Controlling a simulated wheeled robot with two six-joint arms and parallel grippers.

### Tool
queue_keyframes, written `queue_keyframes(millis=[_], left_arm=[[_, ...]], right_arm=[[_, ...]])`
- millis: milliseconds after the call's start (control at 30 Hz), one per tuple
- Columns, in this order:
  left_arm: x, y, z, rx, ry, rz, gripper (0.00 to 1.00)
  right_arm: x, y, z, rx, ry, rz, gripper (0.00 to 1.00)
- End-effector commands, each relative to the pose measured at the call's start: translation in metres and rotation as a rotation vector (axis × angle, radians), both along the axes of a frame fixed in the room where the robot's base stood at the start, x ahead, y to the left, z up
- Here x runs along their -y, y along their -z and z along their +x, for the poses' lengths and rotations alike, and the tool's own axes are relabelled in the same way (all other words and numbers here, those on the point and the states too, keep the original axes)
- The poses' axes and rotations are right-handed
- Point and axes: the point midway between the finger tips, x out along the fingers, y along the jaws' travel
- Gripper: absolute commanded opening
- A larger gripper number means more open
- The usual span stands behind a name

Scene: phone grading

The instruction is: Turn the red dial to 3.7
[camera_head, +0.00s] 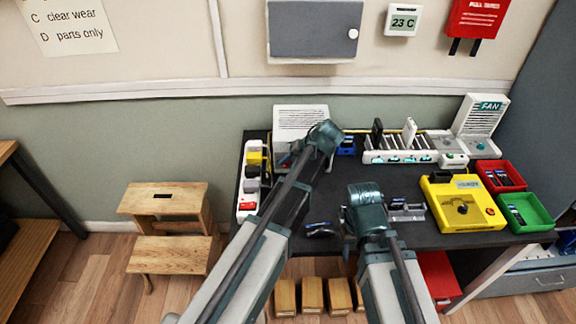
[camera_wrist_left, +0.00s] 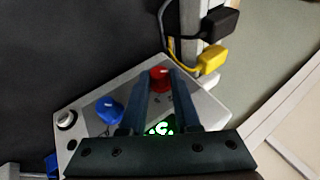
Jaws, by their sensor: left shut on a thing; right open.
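The red dial (camera_wrist_left: 160,76) sits on a silver control box (camera_wrist_left: 88,90) in the left wrist view. My left gripper (camera_wrist_left: 160,84) has its two fingers closed on either side of the red dial. A blue dial (camera_wrist_left: 109,109) and a pale round knob (camera_wrist_left: 66,119) are on the same box, to the left. A green lit display (camera_wrist_left: 160,128) shows between the fingers, but its reading is partly covered and I cannot read it. In the head view my left gripper (camera_head: 318,143) hides the dial. My right gripper (camera_head: 362,208) is open over the table front.
A yellow box (camera_head: 450,212), red tray (camera_head: 500,167) and green tray (camera_head: 525,206) are at the right of the dark table (camera_head: 385,180). A white rack (camera_head: 385,158) holds upright phones at the back. A power strip (camera_head: 247,196) with plugs runs along the left edge.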

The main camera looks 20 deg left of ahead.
Motion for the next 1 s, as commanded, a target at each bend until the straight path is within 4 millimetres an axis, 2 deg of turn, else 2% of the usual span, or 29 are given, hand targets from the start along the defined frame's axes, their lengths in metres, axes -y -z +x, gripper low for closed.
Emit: queue_keyframes(millis=[200, 733, 767, 900, 1000], left_arm=[[0.0028, 0.0032, -0.0007, -0.022, -0.001, 0.058, 0.00], [0.0027, 0.0019, -0.0015, -0.029, -0.003, 0.079, 0.00], [0.0027, 0.0019, -0.0015, -0.029, -0.003, 0.079, 0.32], [0.0025, 0.0016, -0.0010, -0.027, -0.002, 0.080, 0.57], [0.0023, 0.0014, -0.0007, -0.026, -0.002, 0.082, 0.60]], right_arm=[[0.0000, 0.0095, 0.0000, 0.000, 0.000, 0.000, 0.50], [0.0000, 0.0105, 0.0000, 0.000, 0.000, 0.000, 0.50], [0.0000, 0.0105, 0.0000, 0.000, 0.000, 0.000, 0.50], [0.0000, 0.0105, 0.0000, 0.000, 0.000, 0.000, 0.50], [0.0000, 0.0104, 0.0000, 0.000, 0.000, 0.000, 0.50]])
